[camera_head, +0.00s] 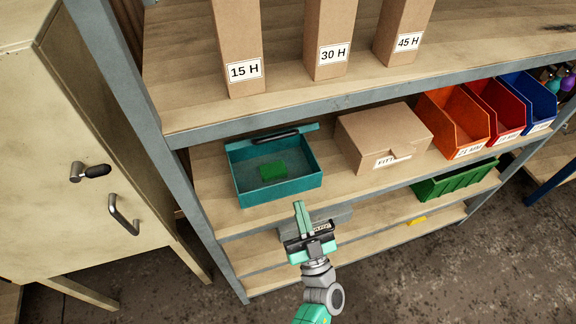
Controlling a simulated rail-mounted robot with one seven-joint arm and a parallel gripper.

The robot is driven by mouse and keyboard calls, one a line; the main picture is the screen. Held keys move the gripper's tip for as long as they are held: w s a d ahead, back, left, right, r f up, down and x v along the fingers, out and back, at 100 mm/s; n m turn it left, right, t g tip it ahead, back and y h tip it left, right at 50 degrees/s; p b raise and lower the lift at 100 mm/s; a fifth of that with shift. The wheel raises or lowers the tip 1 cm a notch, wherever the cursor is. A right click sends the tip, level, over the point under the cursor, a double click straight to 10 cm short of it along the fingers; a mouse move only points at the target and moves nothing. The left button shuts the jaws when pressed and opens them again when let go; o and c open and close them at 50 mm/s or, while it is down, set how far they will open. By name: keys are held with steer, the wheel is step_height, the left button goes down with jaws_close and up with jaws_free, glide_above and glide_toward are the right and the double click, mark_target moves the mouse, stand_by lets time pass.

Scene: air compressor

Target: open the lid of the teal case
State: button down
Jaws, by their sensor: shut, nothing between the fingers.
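The teal case (278,188) sits on the middle shelf at the left, in the head view. Its lid (300,129) is raised and stands at the back of the case, with a black handle (275,136) along it. My gripper (298,205) is in front of the shelf, below and to the right of the case's front wall. It is shut and empty, and appears apart from the case.
A cardboard box (382,133) stands right of the case, then orange (455,120), red (497,108) and blue (530,98) bins. The upper shelf edge (330,105) runs above the case. A grey metal post (165,150) is at the left, beside a beige cabinet (70,200).

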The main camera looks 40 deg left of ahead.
mark_target(281, 134)
steer(key=x, duration=1.4)
steer(key=shift+b, duration=0.3)
steer(key=shift+w+a+r, duration=0.1)
steer(key=shift+a+r, duration=0.05)
steer(key=shift+r, duration=0.05)
steer(key=r+p, duration=0.1)
steer(key=p, duration=0.2)
steer(key=w+a+r+h+p, duration=0.1)
steer(key=r+p, duration=0.1)
steer(key=p, duration=0.1)
steer(key=a+r+g+h+p, duration=0.1)
steer(key=p, duration=0.2)
steer(key=shift+w+a+r, duration=0.25)
steer(key=shift+r, duration=0.1)
steer(key=a+p, duration=0.1)
steer(key=p, duration=0.1)
steer(key=w+a+r+g+h+p, duration=0.1)
steer(key=p, duration=0.1)
steer(key=a+r+h+p, duration=0.1)
steer(key=p, duration=0.1)
steer(key=shift+w+a, duration=0.15)
steer(key=shift+w, duration=0.2)
steer(key=shift+w+a+r+g+h+p, duration=0.1)
steer(key=shift+w+a+g+h+p, duration=0.2)
steer(key=shift+p, duration=0.3)
steer(key=shift+w+a+g+h+p, duration=0.1)
steer(key=shift+a+h+p, duration=0.1)
steer(key=shift+a+p, duration=0.35)
steer(key=shift+w+a, duration=0.1)
